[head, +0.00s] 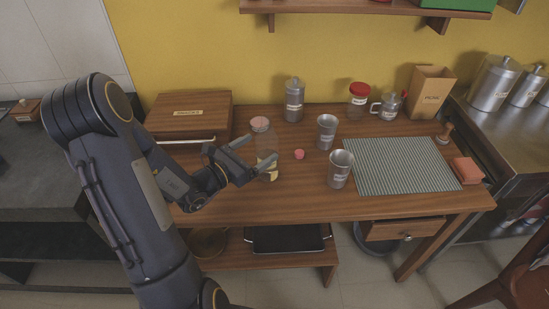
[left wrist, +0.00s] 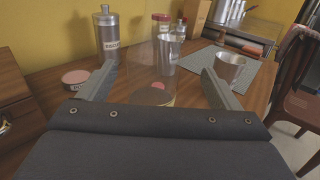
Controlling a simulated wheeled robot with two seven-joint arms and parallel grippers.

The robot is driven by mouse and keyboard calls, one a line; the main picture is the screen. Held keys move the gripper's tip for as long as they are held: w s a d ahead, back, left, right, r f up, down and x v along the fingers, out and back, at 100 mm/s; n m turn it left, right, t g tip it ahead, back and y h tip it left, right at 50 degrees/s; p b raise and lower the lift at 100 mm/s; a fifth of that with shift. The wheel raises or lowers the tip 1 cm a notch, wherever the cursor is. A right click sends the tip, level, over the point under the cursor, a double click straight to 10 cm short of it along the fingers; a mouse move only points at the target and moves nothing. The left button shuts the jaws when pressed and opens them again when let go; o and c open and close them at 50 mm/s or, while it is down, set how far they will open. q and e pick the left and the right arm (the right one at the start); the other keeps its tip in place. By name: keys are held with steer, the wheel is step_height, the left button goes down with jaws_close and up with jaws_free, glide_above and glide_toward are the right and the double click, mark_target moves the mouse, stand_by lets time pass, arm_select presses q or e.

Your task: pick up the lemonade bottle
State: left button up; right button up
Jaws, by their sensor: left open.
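A clear see-through bottle (head: 266,145), which I take for the lemonade bottle, stands upright near the middle left of the wooden table, with yellow at its base. My left gripper (head: 256,154) is open, its fingers at the bottle's sides. In the left wrist view the bottle (left wrist: 150,60) shows faintly between the two spread fingers of the left gripper (left wrist: 158,78). Whether a finger touches the glass, I cannot tell. The palm hides the nearest part of the table. My right gripper is not in view.
A low tin with a pink lid (head: 260,124) sits just behind the bottle. A steel canister (head: 294,100), steel cups (head: 326,132) and a small pink object (head: 299,154) stand to the right. A wooden box (head: 188,113) is at the left, a striped mat (head: 400,166) at the right.

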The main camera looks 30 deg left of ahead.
mark_target(272, 138)
arm_select(q)
steer(key=x, duration=0.6)
steer(key=shift+w+a+f, duration=0.2)
steer(key=shift+w+f, duration=0.05)
steer(key=shift+w, duration=0.2)
steer(key=c, duration=1.2)
steer(key=shift+c, duration=0.4)
steer(key=shift+r, duration=0.15)
